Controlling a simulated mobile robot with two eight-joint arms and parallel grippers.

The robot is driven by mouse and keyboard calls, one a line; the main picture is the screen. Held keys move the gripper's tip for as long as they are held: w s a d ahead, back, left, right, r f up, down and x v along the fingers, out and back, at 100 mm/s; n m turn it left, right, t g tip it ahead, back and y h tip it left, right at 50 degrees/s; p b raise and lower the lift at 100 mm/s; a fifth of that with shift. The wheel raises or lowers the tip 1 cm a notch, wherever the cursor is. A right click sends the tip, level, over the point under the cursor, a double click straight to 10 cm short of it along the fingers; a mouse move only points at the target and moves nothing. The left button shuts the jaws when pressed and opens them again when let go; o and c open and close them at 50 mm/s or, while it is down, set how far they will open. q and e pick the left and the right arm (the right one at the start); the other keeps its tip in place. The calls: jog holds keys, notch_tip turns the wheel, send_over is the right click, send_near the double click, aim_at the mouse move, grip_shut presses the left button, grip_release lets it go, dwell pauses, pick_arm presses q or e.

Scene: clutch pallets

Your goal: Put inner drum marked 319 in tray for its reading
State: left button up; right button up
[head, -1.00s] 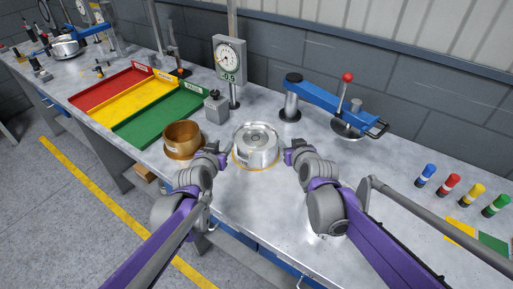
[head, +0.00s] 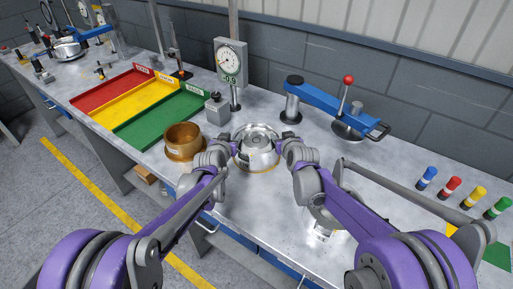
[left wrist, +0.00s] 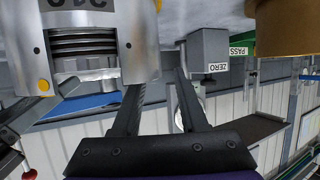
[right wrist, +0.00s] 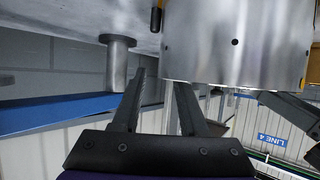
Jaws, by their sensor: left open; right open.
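The silver inner drum (head: 257,158) stands upright on the bench at the centre of the head view. In the left wrist view the drum (left wrist: 100,72) shows a grooved slot and an upside-down number cut off by the frame, consistent with 319. My left gripper (head: 228,143) is open at the drum's left side. My right gripper (head: 284,138) is open at its right side, with the drum (right wrist: 235,45) filling the upper right of its wrist view. Contact cannot be told. Red (head: 103,88), yellow (head: 125,99) and green (head: 150,120) trays lie at the back left; the green one's label reads PASS.
A dial gauge (head: 230,60) stands behind the drum; its small readout looks like 0.9, sign unclear. A grey ZERO block (head: 217,109) and a brass-coloured ring (head: 183,141) stand left of the drum. A blue lever press (head: 325,100) is behind right. Coloured markers (head: 452,187) stand far right.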

pick_arm(q)
grip_shut()
pick_arm(e)
grip_shut()
pick_arm(q)
jog(key=shift+f, duration=0.1)
pick_arm(e)
jog(key=shift+d, duration=0.1)
dwell(1.0)
pick_arm(q)
jog(key=shift+a, duration=0.1)
